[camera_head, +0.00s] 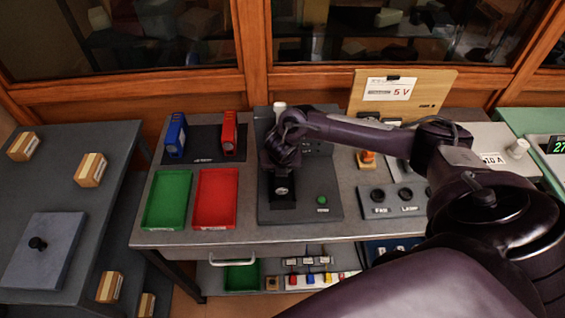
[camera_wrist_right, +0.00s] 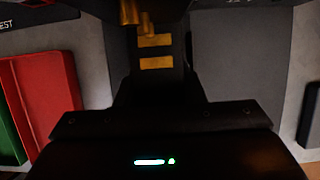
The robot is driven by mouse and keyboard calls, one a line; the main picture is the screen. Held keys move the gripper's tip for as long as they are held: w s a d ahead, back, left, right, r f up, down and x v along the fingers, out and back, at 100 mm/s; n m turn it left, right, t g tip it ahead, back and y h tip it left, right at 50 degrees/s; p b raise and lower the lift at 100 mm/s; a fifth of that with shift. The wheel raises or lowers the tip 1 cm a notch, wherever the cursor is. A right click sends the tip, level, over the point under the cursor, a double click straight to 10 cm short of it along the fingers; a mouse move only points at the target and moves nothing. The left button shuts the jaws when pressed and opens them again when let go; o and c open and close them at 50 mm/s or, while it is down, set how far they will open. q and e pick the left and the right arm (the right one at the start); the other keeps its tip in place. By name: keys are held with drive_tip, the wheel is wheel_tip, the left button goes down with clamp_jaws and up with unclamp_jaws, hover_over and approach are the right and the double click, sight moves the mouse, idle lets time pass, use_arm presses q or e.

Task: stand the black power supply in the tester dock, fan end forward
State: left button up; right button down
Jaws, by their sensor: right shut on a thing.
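The tester dock (camera_head: 325,207) is a dark grey unit with a green button, at the middle of the bench. My right gripper (camera_head: 281,166) is over its left part, shut on a dark thing that I take to be the black power supply. A black shape (camera_head: 283,201) with a small white oval label shows just below the gripper; I cannot tell whether it is the supply or part of the dock. The right wrist view shows a dark body with two gold stripes (camera_wrist_right: 156,62). Its fan end and seating are hidden or too dark to tell. My left gripper is not in view.
A blue supply (camera_head: 175,136) and a red supply (camera_head: 229,134) stand on a dark mat, back left. A green tray (camera_head: 167,200) and red tray (camera_head: 215,199) lie left of the dock.

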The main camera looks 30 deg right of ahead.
drive_tip(key=c, duration=1.1)
unclamp_jaws()
drive_tip(key=shift+s+a+r, duration=0.2)
drive_tip(key=shift+s+r, duration=0.05)
drive_tip(key=shift+s, duration=0.5)
drive_tip(key=shift+c, duration=0.2)
drive_tip(key=shift+o, duration=1.1)
drive_tip(key=shift+s+a+r, duration=0.1)
drive_tip(key=shift+a, duration=0.1)
drive_tip(key=shift+w+d+f, duration=0.15)
drive_tip(key=shift+w+f, duration=0.05)
drive_tip(key=shift+w, duration=0.05)
drive_tip(key=shift+r, duration=0.15)
drive_tip(key=v, duration=1.1)
drive_tip(key=shift+p, duration=0.35)
drive_tip(key=shift+s+a+r, duration=0.2)
drive_tip(key=shift+s+r, duration=0.05)
drive_tip(key=shift+r, duration=0.2)
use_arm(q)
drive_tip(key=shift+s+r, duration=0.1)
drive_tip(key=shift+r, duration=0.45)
use_arm(e)
drive_tip(key=shift+f, duration=0.1)
